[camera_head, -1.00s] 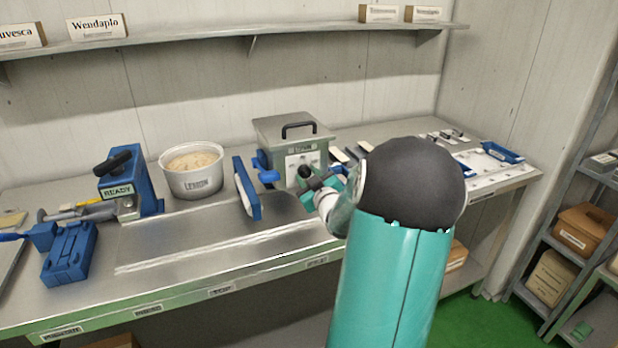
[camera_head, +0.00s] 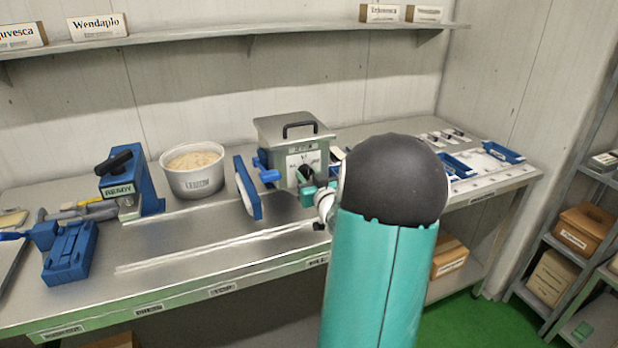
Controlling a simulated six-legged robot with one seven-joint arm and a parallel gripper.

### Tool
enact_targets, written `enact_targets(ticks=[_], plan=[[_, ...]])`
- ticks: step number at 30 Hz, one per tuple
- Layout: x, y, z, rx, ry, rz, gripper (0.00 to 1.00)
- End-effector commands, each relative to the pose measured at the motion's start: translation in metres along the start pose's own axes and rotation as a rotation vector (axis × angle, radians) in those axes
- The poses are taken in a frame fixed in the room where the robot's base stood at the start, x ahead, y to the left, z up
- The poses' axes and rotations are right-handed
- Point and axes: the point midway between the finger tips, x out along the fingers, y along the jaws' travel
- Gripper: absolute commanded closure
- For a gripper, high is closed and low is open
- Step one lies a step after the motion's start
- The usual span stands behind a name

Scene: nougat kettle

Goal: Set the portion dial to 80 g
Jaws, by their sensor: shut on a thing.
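The portioning machine is a grey metal box (camera_head: 272,139) with a black handle on its lid and a white panel on its front. The portion dial (camera_head: 306,171) is a small dark knob on that front panel. My gripper (camera_head: 308,182) is at the panel, shut on the dial, with my teal and black arm coming in from the right. The arm and fingers partly hide the dial, and its scale and pointer are too small to read.
A blue paddle (camera_head: 248,188) stands left of the machine. Blue trays (camera_head: 503,152) lie at the right end of the steel table.

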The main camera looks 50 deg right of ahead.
Motion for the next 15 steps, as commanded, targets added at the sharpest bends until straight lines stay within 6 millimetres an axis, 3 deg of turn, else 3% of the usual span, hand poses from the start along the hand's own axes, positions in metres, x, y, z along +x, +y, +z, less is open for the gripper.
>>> enact_targets(ticks=[5, 6, 9, 15], plan=[[-0.0008, 0.0006, 0.0018, 0.000, -0.004, 0.001, 0.89], [-0.0008, 0.0006, 0.0019, 0.000, -0.004, 0.002, 0.64], [-0.0007, 0.0005, 0.0016, 0.000, -0.004, 0.001, 0.46], [-0.0004, 0.0002, 0.0009, -0.001, -0.002, 0.001, 0.46]])
